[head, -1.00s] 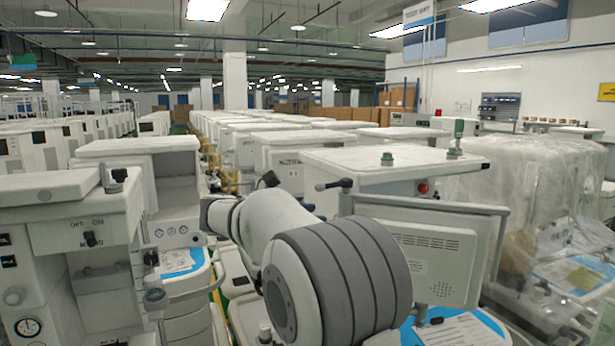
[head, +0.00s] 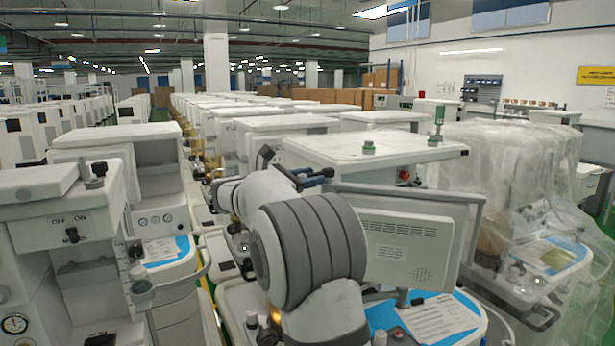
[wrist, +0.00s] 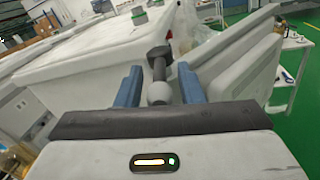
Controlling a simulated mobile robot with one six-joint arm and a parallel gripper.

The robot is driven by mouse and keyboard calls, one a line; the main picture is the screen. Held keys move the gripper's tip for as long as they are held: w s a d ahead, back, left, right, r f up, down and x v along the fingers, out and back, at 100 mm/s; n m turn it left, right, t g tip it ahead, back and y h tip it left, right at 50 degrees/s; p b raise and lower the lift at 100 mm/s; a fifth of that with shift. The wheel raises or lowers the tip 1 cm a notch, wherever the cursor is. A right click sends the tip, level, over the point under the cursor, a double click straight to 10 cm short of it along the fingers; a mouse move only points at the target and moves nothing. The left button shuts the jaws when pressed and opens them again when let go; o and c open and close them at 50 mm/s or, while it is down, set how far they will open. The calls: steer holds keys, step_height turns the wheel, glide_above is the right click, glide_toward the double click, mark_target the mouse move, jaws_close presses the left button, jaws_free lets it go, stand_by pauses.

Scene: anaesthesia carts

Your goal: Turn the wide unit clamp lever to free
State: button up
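The clamp lever (wrist: 158,68) shows in the wrist view as a dark stem with a pale grey ball at its near end and a dark clamp block at its far end. It sits at the corner of the wide unit's white top (wrist: 85,50). My gripper (wrist: 160,84) is open, with its two blue fingers on either side of the lever. I see gaps beside the ball and cannot make out any contact. In the head view my gripper (head: 314,178) is at the front left of the wide unit's top (head: 370,150), and the lever is mostly hidden there.
A grey-backed screen (head: 410,240) stands right of my arm, close to the gripper. A narrower cart (head: 65,225) stands at the left. Plastic-wrapped carts (head: 520,180) stand at the right.

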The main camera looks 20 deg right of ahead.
steer(key=shift+c, duration=0.2)
jaws_close()
